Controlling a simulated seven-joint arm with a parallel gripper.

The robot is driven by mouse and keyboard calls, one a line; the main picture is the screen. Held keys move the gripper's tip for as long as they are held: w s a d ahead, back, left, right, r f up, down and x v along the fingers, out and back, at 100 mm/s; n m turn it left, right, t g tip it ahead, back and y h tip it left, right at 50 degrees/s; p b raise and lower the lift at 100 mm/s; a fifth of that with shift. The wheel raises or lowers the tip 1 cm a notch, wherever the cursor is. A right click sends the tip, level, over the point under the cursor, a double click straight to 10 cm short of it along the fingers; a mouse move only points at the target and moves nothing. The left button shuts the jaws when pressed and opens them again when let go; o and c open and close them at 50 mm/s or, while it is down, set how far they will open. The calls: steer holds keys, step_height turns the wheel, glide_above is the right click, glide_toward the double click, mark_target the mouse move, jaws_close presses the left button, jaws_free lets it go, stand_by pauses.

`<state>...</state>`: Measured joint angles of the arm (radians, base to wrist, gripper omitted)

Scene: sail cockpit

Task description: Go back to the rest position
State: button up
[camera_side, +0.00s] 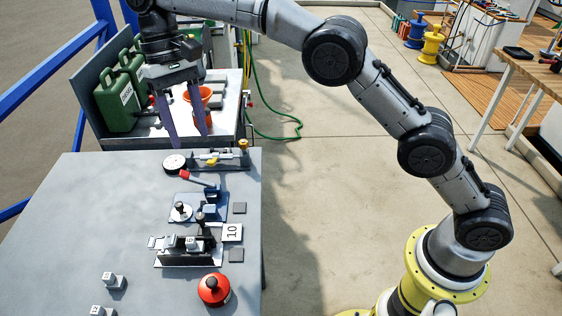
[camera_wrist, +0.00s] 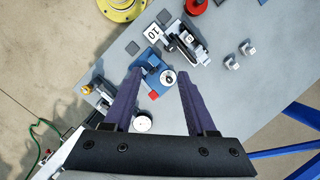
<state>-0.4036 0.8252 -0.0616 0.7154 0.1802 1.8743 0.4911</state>
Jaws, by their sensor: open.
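My gripper (camera_side: 181,122) hangs over the far end of the grey table (camera_side: 70,215), fingers pointing down. In the wrist view my gripper (camera_wrist: 158,78) has its two purple fingers spread apart, with nothing between them. Beyond the fingertips in that view is a blue fixture (camera_wrist: 150,62) with a red-handled lever; the fixture also shows in the side view (camera_side: 213,212). The fingers appear to be above the table and touching nothing, though the exact height is hard to tell.
A dial gauge device (camera_side: 222,158), a black slotted holder (camera_side: 200,258), a red knobbed weight (camera_side: 214,289) and small metal blocks (camera_side: 114,281) stand on the table. Green canisters (camera_side: 118,102) and an orange bowl (camera_side: 204,95) are behind. Open floor (camera_side: 310,200) lies right of the table.

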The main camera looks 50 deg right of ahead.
steer(key=s+d+r+m+t, duration=0.1)
steer(key=s+d+r, duration=0.2)
steer(key=d+r, duration=0.25)
steer(key=s+d+r+t, duration=0.1)
steer(key=s+d+r, duration=0.3)
steer(key=r, duration=0.2)
steer(key=s+d+r+t, duration=0.3)
steer(key=s+d, duration=0.4)
steer(key=s, duration=0.2)
steer(key=s+d+f+t, duration=0.1)
steer(key=s+d+f, duration=0.2)
steer(key=s+f, duration=0.4)
steer(key=s+d+f+n+t, duration=0.1)
steer(key=s+d+f+t, duration=0.1)
steer(key=s+d+f, duration=0.2)
steer(key=s+f, duration=0.3)
steer(key=f, duration=0.1)
steer(key=shift+s+d+f+n+t+h, duration=0.15)
steer(key=shift+d+f+n+t+h, duration=0.15)
steer(key=shift+h, duration=0.1)
